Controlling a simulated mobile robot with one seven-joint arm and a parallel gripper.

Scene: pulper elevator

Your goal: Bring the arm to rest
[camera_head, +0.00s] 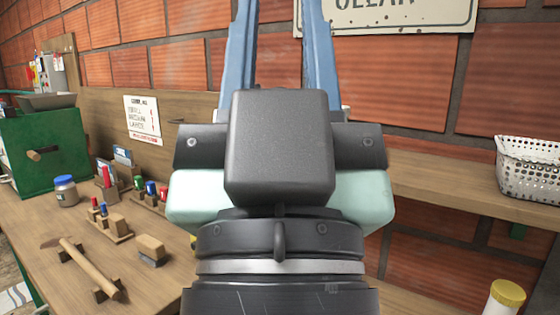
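My gripper (279,45) fills the middle of the head camera view, seen from behind its dark body. Its two blue fingers point up the picture and stand well apart, with brick wall showing between them. I see nothing held between the visible parts of the fingers. Their tips run out of the top of the frame, so what is at the very tips is hidden. The gripper is raised in front of the brick wall and covers the middle of the workbench.
A wooden workbench (190,258) holds a hammer (88,268), a brush-like block (151,249), a jar (66,190) and small bottles in racks. A green box (40,150) stands left. A white basket (528,168) sits on a shelf (450,185) at right; a yellow-lidded container (504,298) is below.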

